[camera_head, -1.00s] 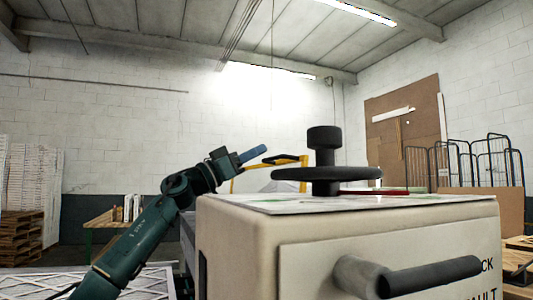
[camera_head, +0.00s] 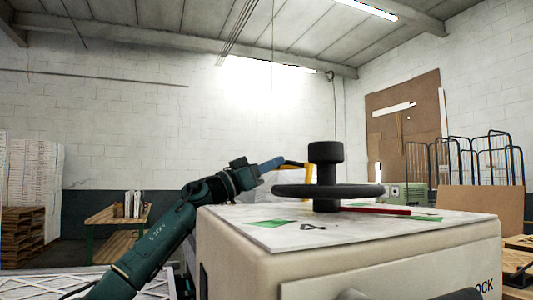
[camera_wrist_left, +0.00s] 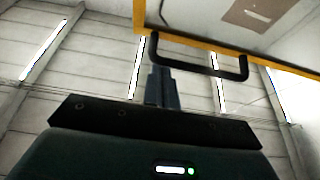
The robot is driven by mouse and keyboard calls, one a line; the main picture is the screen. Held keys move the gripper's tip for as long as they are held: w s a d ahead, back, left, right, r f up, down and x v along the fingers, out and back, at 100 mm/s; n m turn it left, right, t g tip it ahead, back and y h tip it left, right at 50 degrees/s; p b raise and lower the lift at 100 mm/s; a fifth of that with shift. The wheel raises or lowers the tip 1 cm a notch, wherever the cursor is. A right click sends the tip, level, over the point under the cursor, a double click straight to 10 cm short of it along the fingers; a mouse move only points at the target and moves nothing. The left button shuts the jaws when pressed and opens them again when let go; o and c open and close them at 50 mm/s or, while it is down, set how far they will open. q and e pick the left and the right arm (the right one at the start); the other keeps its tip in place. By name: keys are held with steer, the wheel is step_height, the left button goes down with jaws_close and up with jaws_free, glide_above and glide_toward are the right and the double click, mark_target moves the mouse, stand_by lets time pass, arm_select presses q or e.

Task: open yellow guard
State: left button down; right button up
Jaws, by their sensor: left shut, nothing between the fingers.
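The yellow guard shows in the head view as a short yellow edge (camera_head: 308,172) behind the black knob. In the left wrist view its yellow frame (camera_wrist_left: 200,42) runs across the top, around a pale, see-through-looking panel. A black U-shaped handle (camera_wrist_left: 205,70) hangs from this frame. My left gripper (camera_head: 272,163) is shut and empty, beside the guard in the head view. In the left wrist view its blue-grey fingers (camera_wrist_left: 161,85) reach the left end of the handle; I cannot tell whether they touch it. My right gripper is out of view.
A beige machine box (camera_head: 250,250) stands in front. A black knob with a wide disc (camera_head: 326,190) rises above its top, near a red rod (camera_head: 375,210). A table (camera_head: 118,215) stands at the back left, wire cages (camera_head: 465,165) at the back right.

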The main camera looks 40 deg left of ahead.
mark_target(298, 181)
arm_select(q)
steer(key=shift+g, duration=0.4)
steer(key=w+d+p, duration=0.1)
steer(key=w+p, duration=0.1)
steer(key=p, duration=0.1)
steer(key=w+d+p, duration=0.1)
steer(key=w+p, duration=0.1)
steer(key=p, duration=0.1)
steer(key=w+d+p, duration=0.1)
steer(key=w+p, duration=0.1)
steer(key=p, duration=0.1)
steer(key=shift+d+r, duration=0.1)
steer(key=shift+r, duration=0.25)
steer(key=shift+f, duration=0.15)
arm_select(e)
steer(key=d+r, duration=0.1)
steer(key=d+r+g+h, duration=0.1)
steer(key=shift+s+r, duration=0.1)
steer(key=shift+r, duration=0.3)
